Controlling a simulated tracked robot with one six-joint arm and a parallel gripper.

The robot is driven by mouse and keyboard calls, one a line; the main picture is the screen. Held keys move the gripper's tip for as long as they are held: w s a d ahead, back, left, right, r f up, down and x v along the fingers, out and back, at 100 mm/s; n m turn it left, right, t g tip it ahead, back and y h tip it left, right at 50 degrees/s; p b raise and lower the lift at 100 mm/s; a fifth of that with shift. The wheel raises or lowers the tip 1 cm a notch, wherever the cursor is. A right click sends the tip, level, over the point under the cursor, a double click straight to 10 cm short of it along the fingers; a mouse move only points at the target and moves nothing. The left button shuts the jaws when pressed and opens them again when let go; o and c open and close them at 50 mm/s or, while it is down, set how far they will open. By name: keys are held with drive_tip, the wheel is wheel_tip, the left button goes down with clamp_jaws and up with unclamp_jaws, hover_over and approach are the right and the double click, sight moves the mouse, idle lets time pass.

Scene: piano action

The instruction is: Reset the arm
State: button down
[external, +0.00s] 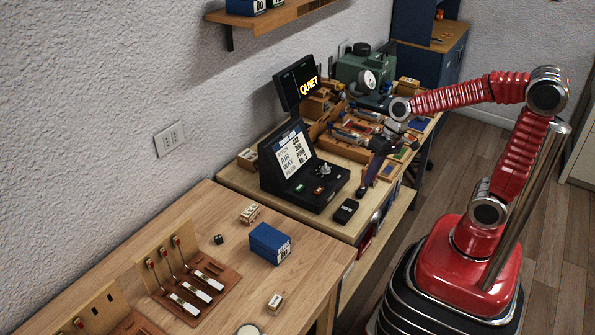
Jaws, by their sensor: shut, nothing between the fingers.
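My red arm (470,97) rises from its red base on the right and reaches left over the far workbench. Its wrist bends down, and my gripper (365,184) points downward near the front edge of that bench, right of the black console. My gripper is shut and empty. The fingertips are small in this view, and I cannot tell how high they are above the bench.
A small black box (346,210) sits at the bench edge. Crowded parts and a green machine (362,70) lie behind. The near bench holds a blue box (270,243).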

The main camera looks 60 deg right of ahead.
drive_tip(key=s+d+r+n+t+h, duration=0.3)
drive_tip(key=s+d+r, duration=0.3)
drive_tip(key=s+r, duration=0.2)
drive_tip(key=shift+s+d+n, duration=0.3)
drive_tip(key=shift+s+d, duration=0.1)
drive_tip(key=shift+s, duration=0.85)
